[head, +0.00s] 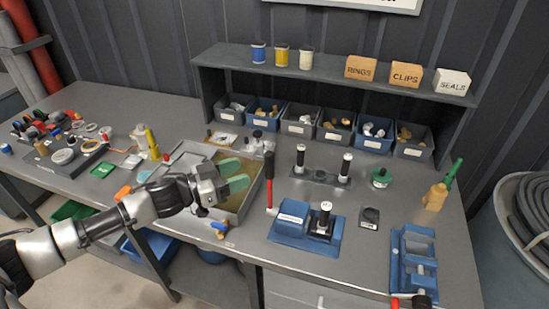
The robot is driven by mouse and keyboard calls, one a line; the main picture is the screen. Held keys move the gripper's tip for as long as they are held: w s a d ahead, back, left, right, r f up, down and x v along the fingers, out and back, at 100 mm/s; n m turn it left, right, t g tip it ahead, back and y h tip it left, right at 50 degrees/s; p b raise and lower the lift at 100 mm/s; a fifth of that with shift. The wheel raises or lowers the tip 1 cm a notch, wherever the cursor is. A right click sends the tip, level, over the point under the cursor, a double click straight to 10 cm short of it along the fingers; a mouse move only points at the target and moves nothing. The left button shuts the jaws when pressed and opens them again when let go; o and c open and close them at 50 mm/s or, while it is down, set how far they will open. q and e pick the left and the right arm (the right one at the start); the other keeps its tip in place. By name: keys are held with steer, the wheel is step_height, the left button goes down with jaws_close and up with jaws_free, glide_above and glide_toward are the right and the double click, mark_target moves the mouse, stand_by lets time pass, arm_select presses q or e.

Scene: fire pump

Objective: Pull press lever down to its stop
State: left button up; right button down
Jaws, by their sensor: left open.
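The press lever (269,184) stands nearly upright, with a black upper part and a red shaft. Its lower end is at the left side of a blue press base (288,232). A black-and-white cylinder (324,215) stands on the right part of that base. My right gripper is out of view.
A grey tray (238,210) lies under my left gripper. Two black-and-white cylinders (345,167) stand on a dark plate behind the press. A blue vise-like fixture (413,262) is at the right. Small bins (298,128) line the back under a shelf. Bench around the small dark block (370,217) is mostly clear.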

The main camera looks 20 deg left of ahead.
mark_target(271, 162)
arm_select(q)
steer(key=p+x, duration=0.3)
steer(key=x, duration=0.6)
steer(key=shift+r, duration=0.1)
steer(key=shift+w+d, duration=0.45)
steer(key=shift+d, duration=0.15)
steer(key=shift+c, duration=0.3)
jaws_close()
